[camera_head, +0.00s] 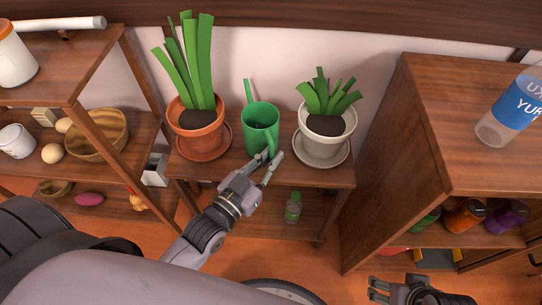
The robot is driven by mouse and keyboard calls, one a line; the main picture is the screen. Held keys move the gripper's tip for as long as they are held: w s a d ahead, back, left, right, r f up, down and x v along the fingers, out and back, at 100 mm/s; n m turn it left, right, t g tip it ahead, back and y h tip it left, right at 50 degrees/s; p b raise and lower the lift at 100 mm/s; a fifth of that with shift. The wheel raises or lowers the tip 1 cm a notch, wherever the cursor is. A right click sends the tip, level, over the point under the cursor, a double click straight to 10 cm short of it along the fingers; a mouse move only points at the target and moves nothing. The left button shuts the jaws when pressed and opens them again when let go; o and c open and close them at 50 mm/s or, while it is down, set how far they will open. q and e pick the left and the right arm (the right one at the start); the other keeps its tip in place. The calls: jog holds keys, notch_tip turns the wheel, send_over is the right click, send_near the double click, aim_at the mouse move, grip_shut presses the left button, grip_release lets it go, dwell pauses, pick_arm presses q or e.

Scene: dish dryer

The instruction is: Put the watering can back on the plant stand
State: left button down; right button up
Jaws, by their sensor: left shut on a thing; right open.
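The green watering can (259,130) is upright between the two potted plants on the wooden plant stand (322,177). Its spout points up and back to the left. My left gripper (268,161) is at the can's front side and shut on it, seemingly at the handle. I cannot tell whether the can's base rests on the stand top. My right gripper (380,289) is open and empty at the bottom right, low in front of the right-hand cabinet.
A plant in a terracotta pot (197,136) stands left of the can, and one in a white pot (323,129) stands right. A green bottle (293,207) is on the lower shelf. Wooden shelving with bowls flanks left; a cabinet (420,130) with a water bottle (512,108) flanks right.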

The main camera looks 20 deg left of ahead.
pick_arm(q)
jog(key=c, duration=1.7)
grip_release()
jog(key=shift+r, duration=0.15)
jog(key=p+v, duration=0.1)
jog(key=v, duration=1)
notch_tip(320, 180, down, 9)
jog(key=w+g+y, duration=0.1)
jog(key=g+y, duration=0.2)
jog(key=g, duration=0.4)
jog(key=s+a+f+n+g+y, duration=0.1)
jog(key=s+a+f+g, duration=0.1)
jog(key=s+g, duration=0.4)
jog(key=shift+s+a+g+y, duration=0.4)
jog(key=shift+a+g, duration=0.1)
jog(key=shift+a, duration=0.3)
pick_arm(e)
jog(key=shift+w+a+f, duration=0.1)
jog(key=shift+w+f, duration=0.05)
